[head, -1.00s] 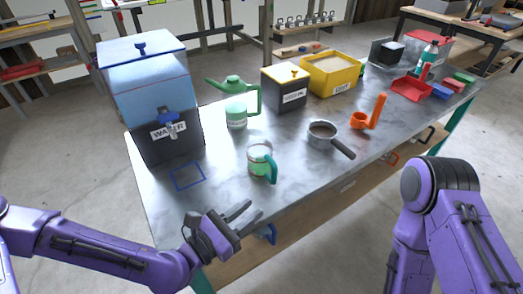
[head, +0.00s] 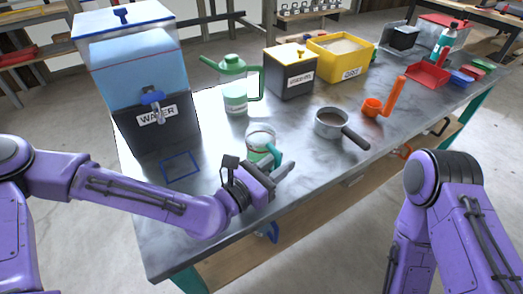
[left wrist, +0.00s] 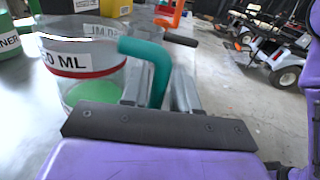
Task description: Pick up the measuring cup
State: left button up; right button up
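The measuring cup (head: 259,141) is a clear cup with a teal handle and a red line. It stands upright on the metal bench, and its "ML" label shows large in the left wrist view (left wrist: 85,62). My left gripper (head: 281,170) is at the near side of the cup, by its handle. In the left wrist view its two fingers (left wrist: 160,92) are apart, with the teal handle between them and some gap visible. Contact with the handle cannot be made out. The right arm shows at the right, but its gripper is out of view.
A water dispenser (head: 135,80) stands left of the cup, with a blue square outline (head: 180,167) before it. A green-handled jug (head: 235,95) is behind. A grey pan (head: 332,122) and orange scoop (head: 373,106) lie right. The near bench edge is clear.

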pick_arm(q)
jog(key=shift+x, duration=0.85)
jog(key=shift+a, duration=0.1)
grip_shut()
